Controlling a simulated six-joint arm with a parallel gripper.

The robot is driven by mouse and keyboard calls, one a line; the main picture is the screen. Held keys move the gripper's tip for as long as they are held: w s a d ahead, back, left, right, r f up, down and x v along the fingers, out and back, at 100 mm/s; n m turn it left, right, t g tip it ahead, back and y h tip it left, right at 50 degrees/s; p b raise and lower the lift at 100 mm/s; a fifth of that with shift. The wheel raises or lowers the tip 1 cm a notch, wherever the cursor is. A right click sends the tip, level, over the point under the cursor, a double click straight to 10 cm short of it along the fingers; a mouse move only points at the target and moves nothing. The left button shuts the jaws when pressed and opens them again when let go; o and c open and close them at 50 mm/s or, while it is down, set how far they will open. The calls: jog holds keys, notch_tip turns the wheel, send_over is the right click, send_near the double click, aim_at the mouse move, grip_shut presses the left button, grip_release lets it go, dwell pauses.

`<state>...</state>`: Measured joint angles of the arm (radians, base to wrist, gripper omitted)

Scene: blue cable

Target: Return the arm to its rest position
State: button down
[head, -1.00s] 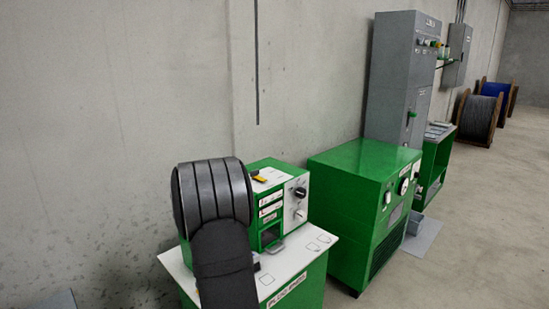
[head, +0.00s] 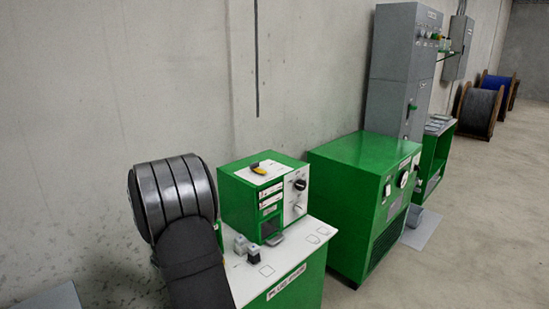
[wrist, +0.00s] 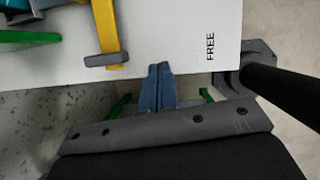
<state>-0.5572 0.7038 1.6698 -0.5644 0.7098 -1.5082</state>
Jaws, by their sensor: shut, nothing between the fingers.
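In the wrist view my gripper (wrist: 158,70) shows as two blue-grey fingers pressed together. They are shut with nothing between them. Their tips are at the edge of a white surface (wrist: 180,38) in the picture, below and left of the printed word FREE. I cannot tell the height between them. In the head view my arm (head: 175,200) shows at the lower left, a dark link with a ribbed grey joint, left of the green bench machine. My gripper is hidden in that view.
A larger green cabinet (head: 360,190) is to the right. A yellow part (wrist: 105,30) lies near my fingers. Open floor (head: 450,245) is at the right.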

jog(key=shift+s+a+m, duration=0.45)
jog(key=shift+a+m, duration=0.35)
jog(key=c, duration=2.2)
grip_release()
